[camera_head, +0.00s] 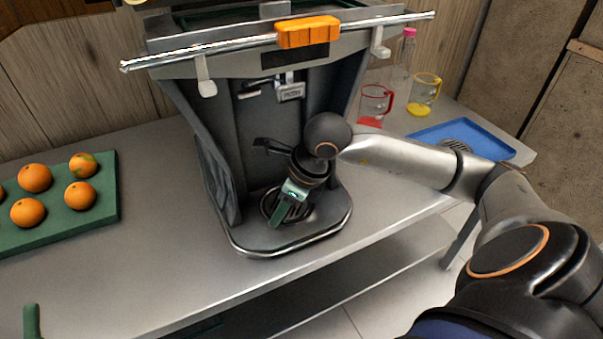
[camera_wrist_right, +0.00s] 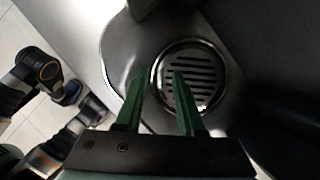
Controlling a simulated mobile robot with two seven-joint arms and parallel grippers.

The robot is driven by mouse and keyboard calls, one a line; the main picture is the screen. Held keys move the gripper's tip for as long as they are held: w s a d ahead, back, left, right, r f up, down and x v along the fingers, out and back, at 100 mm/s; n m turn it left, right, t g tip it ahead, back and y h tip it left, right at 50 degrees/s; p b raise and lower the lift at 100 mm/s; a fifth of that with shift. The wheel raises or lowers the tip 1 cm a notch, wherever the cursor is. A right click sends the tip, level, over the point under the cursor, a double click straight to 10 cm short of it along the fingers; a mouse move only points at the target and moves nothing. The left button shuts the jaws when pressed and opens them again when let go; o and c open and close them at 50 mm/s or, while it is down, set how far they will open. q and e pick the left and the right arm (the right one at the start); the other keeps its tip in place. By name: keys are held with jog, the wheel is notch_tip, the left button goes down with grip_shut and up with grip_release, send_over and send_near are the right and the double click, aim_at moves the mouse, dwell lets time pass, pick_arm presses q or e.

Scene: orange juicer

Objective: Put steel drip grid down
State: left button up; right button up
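The steel drip grid (camera_wrist_right: 198,88), a round slotted disc, lies flat in the base of the juicer (camera_head: 338,215). It also shows in the head view (camera_head: 298,212), partly hidden by my right gripper. My right gripper (camera_head: 283,210) points down over the grid. In the wrist view its two green fingers (camera_wrist_right: 158,74) stand apart, one overlapping the grid and the other left of its rim. Whether either finger touches the grid is unclear. Part of a green finger of my left gripper (camera_head: 31,320) shows at the bottom left corner; its opening is out of view.
A green board (camera_head: 105,205) with several oranges lies at left. Juicer walls enclose the space around my right gripper. A red cup (camera_head: 374,104), a yellow cup (camera_head: 424,92) and a bottle (camera_head: 404,60) stand behind my right arm. A blue tray (camera_head: 480,136) holds a grey ribbed object (camera_head: 456,145).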

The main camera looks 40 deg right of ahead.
pick_arm(q)
jog(key=shift+w, duration=0.1)
notch_tip(320, 180, down, 7)
jog(key=w+n+g+y+p, duration=0.2)
jog(key=n+y, duration=0.1)
pick_arm(e)
jog(key=v, duration=0.5)
jog(key=shift+d+r, duration=0.1)
jog(key=shift+r, duration=0.2)
jog(key=s, duration=0.1)
jog(key=d+b, duration=0.1)
jog(key=s, duration=0.1)
jog(key=shift+s+d+f, duration=0.25)
jog(key=shift+s+d, duration=0.05)
pick_arm(q)
jog(key=s+r+m+t+h+b, duration=0.25)
jog(key=s+r+m+h, duration=0.2)
jog(key=r, duration=0.55)
jog(key=shift+w+f+n+g+y+p, duration=0.15)
jog(key=shift+w+f+n+y+p, duration=0.35)
jog(key=shift+w+f, duration=0.35)
jog(key=shift+w+f+n+g+y+p, duration=0.1)
jog(key=shift+w+f+n+y+p, duration=0.35)
jog(key=shift+f, duration=0.55)
pick_arm(e)
jog(key=s+d, duration=0.4)
jog(key=s, duration=0.3)
jog(key=shift+s+d, duration=0.25)
jog(key=shift+s, duration=0.15)
jog(key=shift+a, duration=0.1)
